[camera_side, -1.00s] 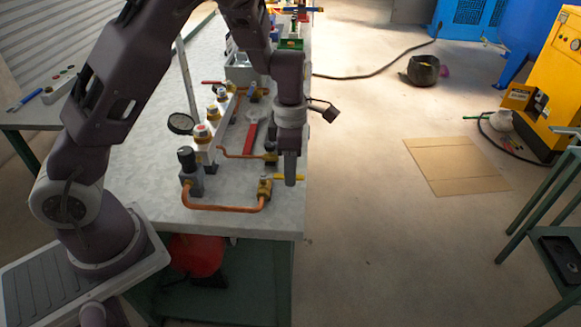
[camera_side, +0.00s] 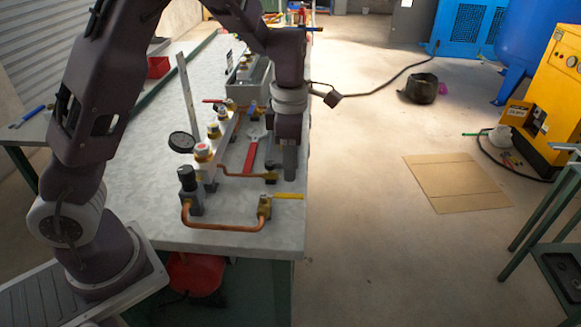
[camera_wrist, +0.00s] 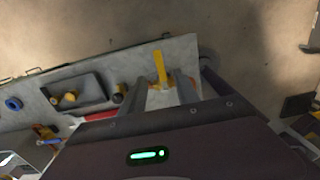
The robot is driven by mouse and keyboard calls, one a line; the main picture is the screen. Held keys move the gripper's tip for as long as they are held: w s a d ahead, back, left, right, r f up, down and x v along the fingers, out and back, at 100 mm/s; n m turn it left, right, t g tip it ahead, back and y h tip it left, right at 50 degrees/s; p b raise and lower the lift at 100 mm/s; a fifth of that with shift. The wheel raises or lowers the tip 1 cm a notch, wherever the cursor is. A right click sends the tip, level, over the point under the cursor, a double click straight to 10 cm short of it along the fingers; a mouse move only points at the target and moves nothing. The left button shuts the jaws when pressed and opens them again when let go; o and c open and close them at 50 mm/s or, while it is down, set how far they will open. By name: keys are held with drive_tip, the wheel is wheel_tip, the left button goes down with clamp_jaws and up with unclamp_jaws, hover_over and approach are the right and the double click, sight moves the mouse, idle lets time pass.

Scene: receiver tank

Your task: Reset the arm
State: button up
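My gripper (camera_side: 290,172) points down over the right edge of the grey bench (camera_side: 270,237), behind and above the yellow valve handle (camera_side: 289,196). In the wrist view its two fingers (camera_wrist: 160,82) stand apart, with the yellow handle (camera_wrist: 160,66) showing beyond the gap. Nothing is seen held between them. The handle sits on a brass valve (camera_side: 264,206) at the right end of a bent copper pipe (camera_side: 225,228). The pipe's left end joins a black-knobbed regulator (camera_side: 189,190).
A manifold with several valves (camera_side: 215,150), a round gauge (camera_side: 181,142) and a red wrench (camera_side: 250,155) lie close to my gripper's left. A grey tray (camera_side: 249,80) stands farther back. Right of the bench the floor is open, with flat cardboard (camera_side: 455,182) on it.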

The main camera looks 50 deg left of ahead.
drive_tip(key=s+d+r+m+t+h, duration=0.2)
drive_tip(key=s+d+r+m, duration=0.1)
drive_tip(key=s+r+m, duration=0.7)
drive_tip(key=s+r+m+t+y, duration=0.2)
drive_tip(key=s+r+m+t, duration=0.1)
drive_tip(key=s+m, duration=1)
drive_tip(key=m, duration=0.4)
drive_tip(key=shift+s+a+r+t, duration=0.2)
drive_tip(key=shift+a+r+t, duration=0.1)
drive_tip(key=shift+a+r, duration=0.1)
